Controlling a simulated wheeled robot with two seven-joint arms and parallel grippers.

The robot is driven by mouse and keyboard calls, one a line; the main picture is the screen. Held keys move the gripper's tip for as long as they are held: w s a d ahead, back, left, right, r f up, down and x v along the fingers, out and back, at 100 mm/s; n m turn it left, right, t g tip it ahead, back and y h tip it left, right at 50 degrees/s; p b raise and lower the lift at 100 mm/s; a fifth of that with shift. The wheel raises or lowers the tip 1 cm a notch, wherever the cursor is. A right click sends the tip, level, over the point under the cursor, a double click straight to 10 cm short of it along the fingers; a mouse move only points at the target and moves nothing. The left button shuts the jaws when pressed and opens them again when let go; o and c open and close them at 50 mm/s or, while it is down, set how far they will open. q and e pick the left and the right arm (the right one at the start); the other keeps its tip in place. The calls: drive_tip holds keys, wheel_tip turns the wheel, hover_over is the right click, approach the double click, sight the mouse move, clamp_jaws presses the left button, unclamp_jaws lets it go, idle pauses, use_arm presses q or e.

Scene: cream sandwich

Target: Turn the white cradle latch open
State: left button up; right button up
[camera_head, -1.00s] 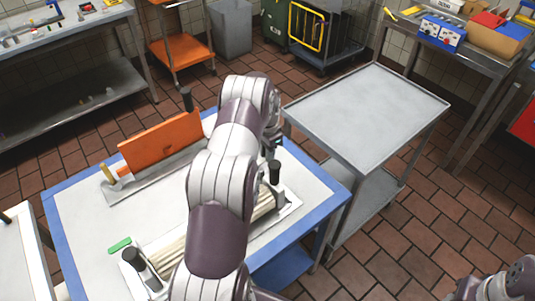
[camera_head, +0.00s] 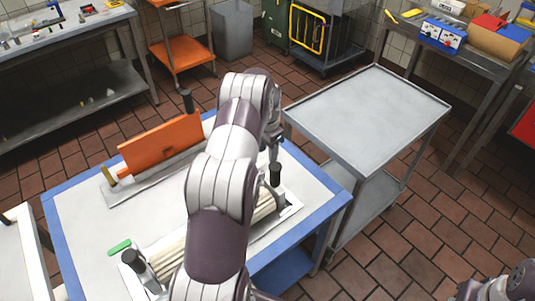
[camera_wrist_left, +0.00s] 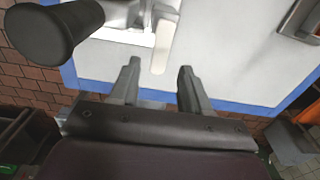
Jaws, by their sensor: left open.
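The white latch (camera_wrist_left: 161,47) is a narrow pale lever at the near end of the cradle in the left wrist view. My left gripper (camera_wrist_left: 160,75) is open and empty; its two fingertips point toward the latch, with the lever's tip in line with the gap between them. I cannot tell whether they touch it. In the head view my left gripper (camera_head: 274,142) is small beside the cradle's far end, partly hidden by my arm. The cradle (camera_head: 290,210) lies on the blue-edged table, its middle hidden by my left arm. The latch is not clear there.
A black handle (camera_wrist_left: 52,28) stands close to the left of my gripper; it also shows in the head view (camera_head: 275,174). A bare grey cart (camera_head: 368,112) stands to the right.

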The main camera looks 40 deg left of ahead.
use_arm(q)
wheel_tip(320, 180, up, 5)
drive_tip(key=shift+f+b, duration=0.1)
drive_tip(key=shift+b, duration=0.2)
wheel_tip(320, 180, up, 6)
drive_tip(key=p, duration=0.5)
hover_over(267, 158)
drive_tip(key=shift+s+d+b, duration=0.1)
drive_tip(key=shift+d+b, duration=0.05)
drive_tip(key=shift+b, duration=0.2)
